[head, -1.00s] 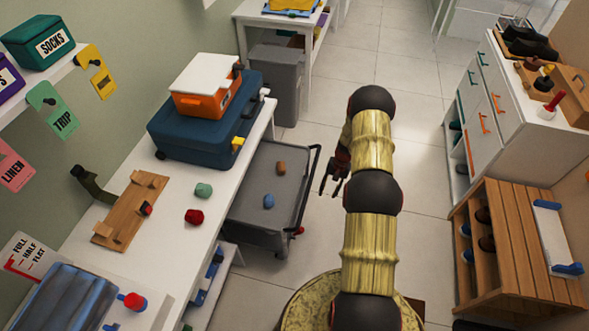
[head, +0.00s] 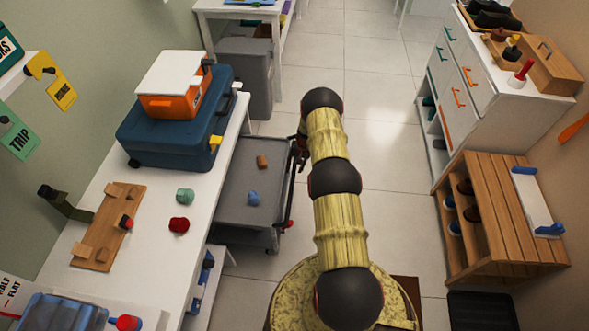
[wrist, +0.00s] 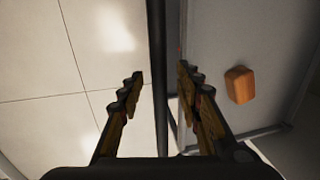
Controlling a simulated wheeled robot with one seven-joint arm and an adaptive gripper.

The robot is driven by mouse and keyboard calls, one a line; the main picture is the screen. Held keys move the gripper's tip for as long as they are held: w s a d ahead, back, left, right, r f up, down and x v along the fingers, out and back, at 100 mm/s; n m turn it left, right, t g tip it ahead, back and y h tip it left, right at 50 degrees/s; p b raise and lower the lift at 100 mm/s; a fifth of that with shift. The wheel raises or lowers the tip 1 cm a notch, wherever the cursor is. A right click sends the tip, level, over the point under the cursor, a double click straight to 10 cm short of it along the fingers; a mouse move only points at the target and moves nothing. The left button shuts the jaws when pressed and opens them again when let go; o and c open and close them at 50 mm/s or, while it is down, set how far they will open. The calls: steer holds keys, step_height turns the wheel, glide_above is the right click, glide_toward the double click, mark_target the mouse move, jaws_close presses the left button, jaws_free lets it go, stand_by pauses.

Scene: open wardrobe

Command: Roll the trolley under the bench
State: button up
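The grey trolley (head: 232,190) stands on the floor along the right side of the white bench (head: 160,230); its left part is hidden by the bench top. Its tray carries a brown block (head: 262,161) and a blue lump (head: 253,198). A dark handle bar runs along its right side. My gripper (head: 301,150) is at this bar, partly hidden by my arm. In the wrist view my gripper (wrist: 160,74) is open, and the dark handle bar (wrist: 157,45) passes between its fingers with gaps on both sides. The brown block also shows there (wrist: 239,85).
A blue case (head: 175,130) with an orange box (head: 172,95), a wooden rack (head: 108,228) and two small lumps sit on the bench. A grey bin (head: 244,75) stands beyond the trolley. A wooden shoe rack (head: 500,215) stands right; the middle floor is clear.

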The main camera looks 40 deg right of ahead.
steer(key=shift+f, duration=0.1)
steer(key=shift+c, duration=0.8)
jaws_close()
